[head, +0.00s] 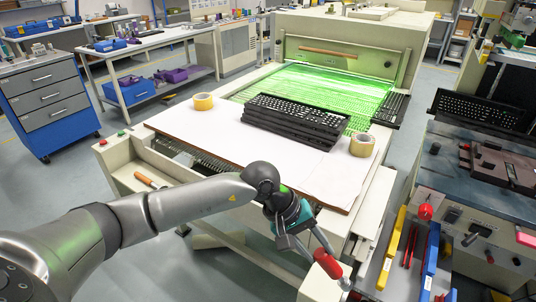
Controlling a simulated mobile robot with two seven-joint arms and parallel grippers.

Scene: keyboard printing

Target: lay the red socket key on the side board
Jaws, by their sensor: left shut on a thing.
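The red socket key (328,264) has a red grip, and a metal part shows below it. My left gripper (318,250), with a teal body, is shut on the key and holds it in front of the printing machine, near its front right corner. The fingers hide part of the key. A narrow grey side board (396,275) lies to the right of the key, carrying yellow, red and blue tools. The key looks apart from this board. My right gripper is out of view.
A white-topped table (230,150) carries a stack of black keyboards (295,120) and two tape rolls (203,101). A bench with a black keyboard (478,108) stands at the right. An orange-handled tool (146,180) lies in the machine's left recess.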

